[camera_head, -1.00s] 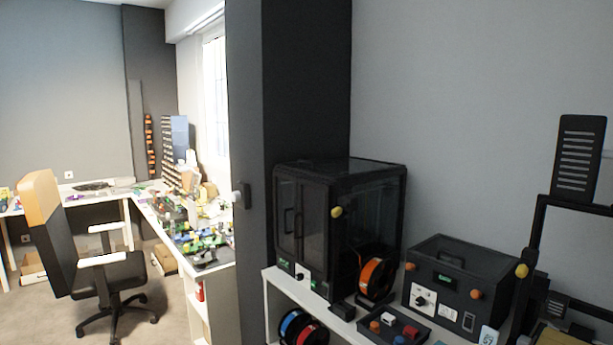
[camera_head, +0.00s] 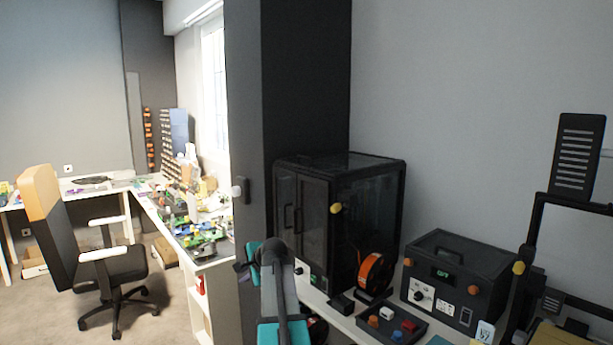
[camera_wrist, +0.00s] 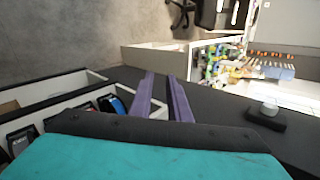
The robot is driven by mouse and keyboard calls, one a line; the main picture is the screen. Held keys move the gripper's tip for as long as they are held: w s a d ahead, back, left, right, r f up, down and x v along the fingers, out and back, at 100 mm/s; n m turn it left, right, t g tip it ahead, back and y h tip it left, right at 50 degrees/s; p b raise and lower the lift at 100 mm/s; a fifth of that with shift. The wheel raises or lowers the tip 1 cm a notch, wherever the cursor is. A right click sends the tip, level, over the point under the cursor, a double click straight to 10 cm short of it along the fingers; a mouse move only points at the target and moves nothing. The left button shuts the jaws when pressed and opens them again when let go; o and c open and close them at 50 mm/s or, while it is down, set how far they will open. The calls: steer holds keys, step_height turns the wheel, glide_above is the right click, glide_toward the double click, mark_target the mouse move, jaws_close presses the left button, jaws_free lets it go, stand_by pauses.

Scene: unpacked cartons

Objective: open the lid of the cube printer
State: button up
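The cube printer (camera_head: 345,215) is a black box-shaped enclosure with dark see-through panels. It stands on a white shelf against the wall, and its flat top lid (camera_head: 345,162) lies closed. Two front doors with handles and a yellow knob show on it. My gripper (camera_wrist: 161,76) is empty, its two purple fingers slightly apart, seen in the wrist view. In the head view my teal and grey arm rises in front of the shelf, with the gripper end low and left of the printer, touching nothing that I can see. The printer cannot be made out in the wrist view.
An orange spool (camera_head: 375,275) stands beside the printer. A tray of small colored parts (camera_head: 392,322) and a black control box (camera_head: 458,280) are to the right. A dark pillar (camera_head: 300,80) rises behind and left. A cluttered desk and office chair (camera_head: 85,250) are farther left.

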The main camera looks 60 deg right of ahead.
steer(key=s+d+r+m+t+h, duration=0.1)
steer(key=s+d+r, duration=0.25)
steer(key=r, duration=0.35)
steer(key=s+d+r+m+h, duration=0.1)
steer(key=s+d+r+m, duration=0.1)
steer(key=d+r, duration=0.35)
steer(key=s+d+r+m+t+h, duration=0.1)
steer(key=s+d+r, duration=0.15)
steer(key=r, duration=0.55)
steer(key=m+t+h+p, duration=0.1)
steer(key=m+h, duration=0.3)
glide_toward(306, 157)
steer(key=r+v, duration=0.1)
steer(key=v, duration=0.3)
steer(key=shift+s+f, duration=0.15)
steer(key=shift+f, duration=0.05)
steer(key=p+x, duration=0.3)
steer(key=x, duration=1.1)
steer(key=shift+a+f, duration=0.1)
steer(key=shift+f, duration=0.05)
jaws_close()
